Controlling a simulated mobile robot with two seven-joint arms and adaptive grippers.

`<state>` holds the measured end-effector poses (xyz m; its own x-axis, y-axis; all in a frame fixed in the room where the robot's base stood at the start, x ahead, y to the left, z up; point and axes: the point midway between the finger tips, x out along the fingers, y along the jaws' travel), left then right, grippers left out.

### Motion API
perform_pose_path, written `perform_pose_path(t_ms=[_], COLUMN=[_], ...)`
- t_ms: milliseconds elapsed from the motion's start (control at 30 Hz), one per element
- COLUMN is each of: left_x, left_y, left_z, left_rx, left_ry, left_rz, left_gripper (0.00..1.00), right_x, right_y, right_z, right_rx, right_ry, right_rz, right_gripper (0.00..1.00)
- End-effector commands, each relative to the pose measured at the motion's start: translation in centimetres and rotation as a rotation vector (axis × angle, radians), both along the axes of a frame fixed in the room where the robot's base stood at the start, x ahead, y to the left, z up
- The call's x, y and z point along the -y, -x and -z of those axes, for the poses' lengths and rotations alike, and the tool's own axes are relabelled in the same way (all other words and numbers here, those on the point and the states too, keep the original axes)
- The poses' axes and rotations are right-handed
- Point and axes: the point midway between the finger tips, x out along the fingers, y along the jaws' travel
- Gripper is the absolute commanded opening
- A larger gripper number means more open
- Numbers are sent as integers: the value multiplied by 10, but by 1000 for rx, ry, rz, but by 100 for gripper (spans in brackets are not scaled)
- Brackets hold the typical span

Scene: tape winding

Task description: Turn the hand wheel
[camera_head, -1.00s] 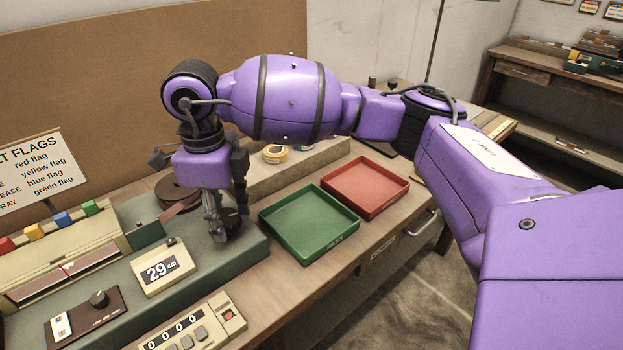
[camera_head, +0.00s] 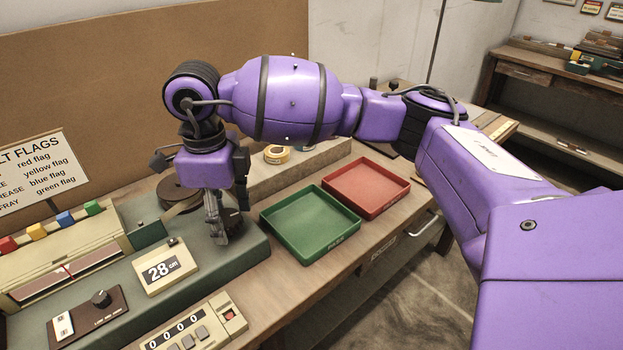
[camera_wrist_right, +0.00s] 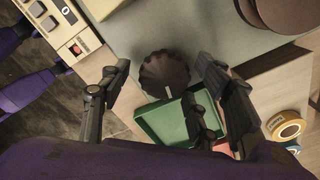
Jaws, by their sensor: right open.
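The hand wheel is a dark, scalloped knob with a pale mark, on the green-grey machine base. It shows in the wrist view (camera_wrist_right: 163,74) between my spread fingers; in the head view (camera_head: 233,222) it is mostly hidden behind my fingers. My right gripper (camera_head: 217,236) points down at it, and in the wrist view my right gripper (camera_wrist_right: 162,68) is open with a finger on each side. I cannot tell whether the fingers touch the rim. The length display (camera_head: 164,271) reads 28 cm. My left gripper is out of view.
A green tray (camera_head: 268,219) and a red tray (camera_head: 403,187) lie empty right of the machine. A yellow tape roll (camera_head: 277,154) sits behind them. A counter box (camera_head: 208,334) stands in front, and colored flags (camera_head: 65,219) are at left.

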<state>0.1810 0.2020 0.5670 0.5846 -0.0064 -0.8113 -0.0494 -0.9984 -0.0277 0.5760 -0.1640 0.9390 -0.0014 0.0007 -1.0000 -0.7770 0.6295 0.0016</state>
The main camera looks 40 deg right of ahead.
Motion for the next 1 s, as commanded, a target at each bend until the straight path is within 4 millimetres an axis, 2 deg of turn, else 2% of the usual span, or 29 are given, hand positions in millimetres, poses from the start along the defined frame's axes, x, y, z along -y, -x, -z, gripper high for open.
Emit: perform_pose_path(t_ms=[133, 233, 500, 700, 833, 1000], left_x=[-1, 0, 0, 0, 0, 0], left_y=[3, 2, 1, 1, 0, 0], left_z=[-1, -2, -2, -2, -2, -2], left_rx=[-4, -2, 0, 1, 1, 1], left_ry=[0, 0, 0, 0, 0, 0], left_rz=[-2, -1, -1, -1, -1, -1], left_gripper=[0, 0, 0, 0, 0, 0], right_x=[0, 0, 0, 0, 0, 0], right_y=[-1, -2, -2, -1, 0, 0], right_z=[-4, -17, -73, -106, -117, -121], right_rx=[3, 6, 8, 3, 1, 0], right_ry=[0, -1, -2, 0, 0, 0], right_rz=[1, 1, 0, 0, 1, 0], right_gripper=[57, 57, 57, 57, 57, 57])
